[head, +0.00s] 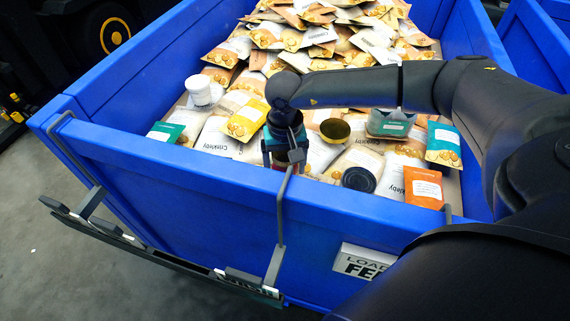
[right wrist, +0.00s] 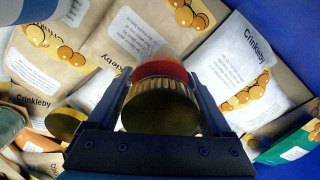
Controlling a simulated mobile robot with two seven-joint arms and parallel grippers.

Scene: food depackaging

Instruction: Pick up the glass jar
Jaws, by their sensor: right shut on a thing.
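My right gripper (head: 285,152) reaches down into the blue bin, just inside its front wall. It is shut on a glass jar (right wrist: 160,108). In the right wrist view the jar sits between the two fingers, its gold lid toward the camera and a red band beyond the ribbed lid edge. In the head view the gripper and the bin wall hide most of the jar. Whether it still touches the packets below is hard to tell. My left gripper is not in view.
The blue bin (head: 220,191) holds many Crinkleby packets (head: 217,139), piled higher at the back. A white tub (head: 200,91), a gold-lidded container (head: 335,131) and a black-lidded one (head: 358,179) lie among them. A grey wire handle (head: 281,215) hangs over the front wall.

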